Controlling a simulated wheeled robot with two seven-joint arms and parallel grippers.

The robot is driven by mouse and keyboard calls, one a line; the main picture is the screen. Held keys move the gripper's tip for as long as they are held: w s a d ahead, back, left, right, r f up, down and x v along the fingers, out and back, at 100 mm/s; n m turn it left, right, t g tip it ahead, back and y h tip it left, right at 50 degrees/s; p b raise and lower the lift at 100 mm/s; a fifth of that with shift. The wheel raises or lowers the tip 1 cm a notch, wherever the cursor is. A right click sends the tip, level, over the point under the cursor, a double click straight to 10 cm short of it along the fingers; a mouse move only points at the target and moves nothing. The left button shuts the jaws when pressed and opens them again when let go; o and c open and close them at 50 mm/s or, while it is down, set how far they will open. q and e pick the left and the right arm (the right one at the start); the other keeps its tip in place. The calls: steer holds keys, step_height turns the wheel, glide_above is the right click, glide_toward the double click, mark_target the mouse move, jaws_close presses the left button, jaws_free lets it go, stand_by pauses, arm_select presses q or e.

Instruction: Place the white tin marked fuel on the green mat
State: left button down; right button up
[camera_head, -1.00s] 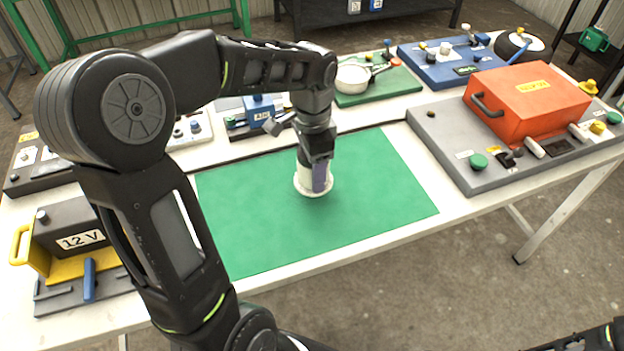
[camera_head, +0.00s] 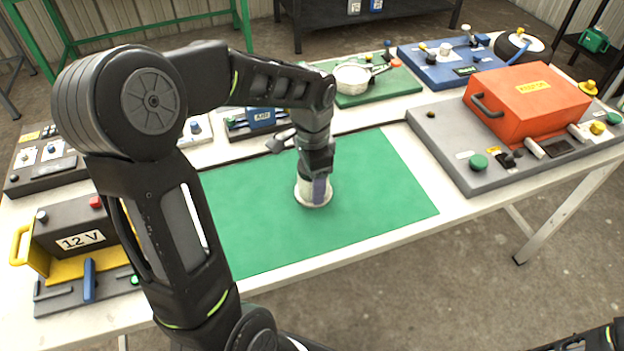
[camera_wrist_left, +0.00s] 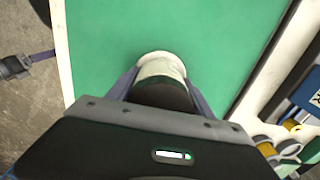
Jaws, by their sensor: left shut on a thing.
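The white tin (camera_head: 304,194) is upright over the middle of the green mat (camera_head: 370,190), its lower rim at or just above the mat; I cannot tell whether it touches. My left gripper (camera_head: 316,186) comes down from above and is shut on the tin, with its fingers on both sides. In the left wrist view the tin's white end (camera_wrist_left: 160,66) shows between the fingers, against the green of the mat (camera_wrist_left: 200,30). The fuel marking is not readable. My right gripper is not in view; only a dark bit of my right arm shows at the bottom right corner.
An orange box (camera_head: 530,100) on a grey board stands right of the mat. A 12 V battery unit (camera_head: 75,235) is at the left. A green board with a white pot (camera_head: 352,78) and a blue board (camera_head: 445,62) lie behind. The mat around the tin is clear.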

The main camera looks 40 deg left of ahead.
arm_select(q)
steer(key=shift+c, duration=2.1)
jaws_free()
step_height(320, 180, up, 12)
steer(key=shift+r+p, duration=0.1)
steer(key=shift+p, duration=0.2)
